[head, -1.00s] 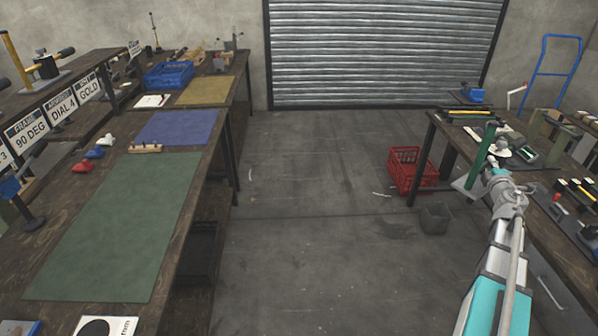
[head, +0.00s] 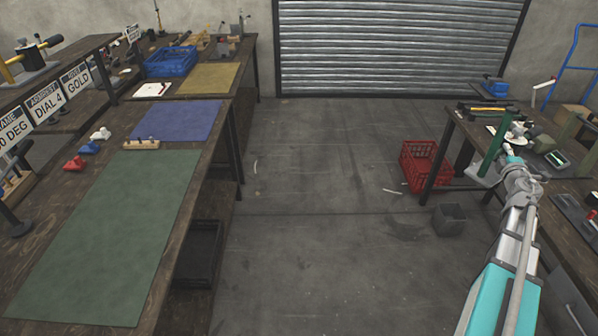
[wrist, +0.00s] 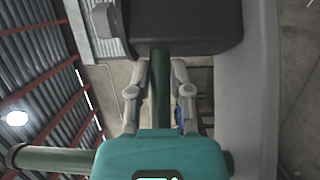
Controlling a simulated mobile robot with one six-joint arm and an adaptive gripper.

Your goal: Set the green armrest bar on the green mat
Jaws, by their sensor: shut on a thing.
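The green armrest bar (head: 491,149) stands roughly upright in the head view, at the right, in front of the right bench. My gripper (head: 507,160) holds it at the end of my outstretched arm. In the wrist view a green bar (wrist: 160,92) runs between the two fingers of my gripper (wrist: 160,85), which are shut on it. A dark grey block shows at the bar's far end in that view. The green mat (head: 110,225) lies flat and empty on the left bench, well away from my gripper.
The left bench also holds a blue mat (head: 178,120), a yellow mat (head: 208,77), a blue crate (head: 170,62) and small red, blue and white pieces. A red crate (head: 425,170) and a grey bin (head: 449,219) stand on the floor at right.

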